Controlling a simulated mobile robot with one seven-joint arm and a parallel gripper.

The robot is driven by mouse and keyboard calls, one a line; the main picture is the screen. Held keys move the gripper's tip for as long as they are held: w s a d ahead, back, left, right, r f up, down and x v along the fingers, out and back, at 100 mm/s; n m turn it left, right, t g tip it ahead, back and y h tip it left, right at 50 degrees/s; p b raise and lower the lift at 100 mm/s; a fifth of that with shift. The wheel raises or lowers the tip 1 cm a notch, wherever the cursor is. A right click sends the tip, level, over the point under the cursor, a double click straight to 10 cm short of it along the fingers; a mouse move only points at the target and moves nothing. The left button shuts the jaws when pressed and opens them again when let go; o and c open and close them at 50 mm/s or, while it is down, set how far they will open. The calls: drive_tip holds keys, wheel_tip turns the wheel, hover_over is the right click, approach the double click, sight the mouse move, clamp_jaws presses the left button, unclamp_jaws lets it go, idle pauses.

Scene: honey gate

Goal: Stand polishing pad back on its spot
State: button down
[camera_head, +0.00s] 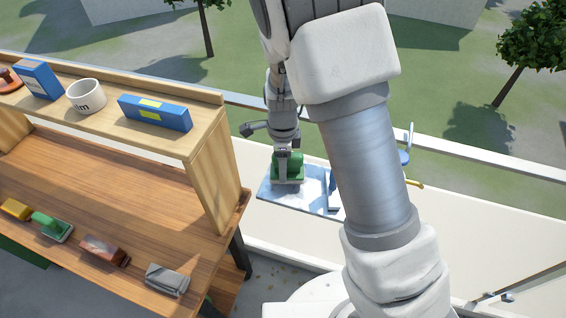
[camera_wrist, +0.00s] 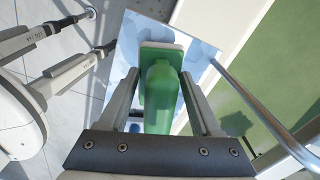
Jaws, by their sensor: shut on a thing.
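My gripper (camera_head: 288,170) is shut on a green pad block with a rounded green handle (camera_wrist: 160,90). In the wrist view the handle lies between the two fingers, and a pale layer shows along the block's edge. In the head view the held green pad (camera_head: 290,163) is over a blue-and-white patterned panel (camera_head: 307,197); I cannot tell whether it touches it. The panel also shows in the wrist view (camera_wrist: 140,28). Another green-handled block with a pale base (camera_head: 52,227) stands on the wooden workbench (camera_head: 120,185).
A yellow block (camera_head: 15,209), a red-brown block (camera_head: 104,250) and a grey block (camera_head: 167,279) stand along the bench front. The bench middle is clear.

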drive_tip(key=shift+f+b, duration=0.7)
drive_tip(key=shift+f, duration=0.3)
idle(0.3)
unclamp_jaws()
drive_tip(key=shift+r, duration=0.1)
drive_tip(key=shift+r+p, duration=3.5)
drive_tip(key=shift+r, duration=0.45)
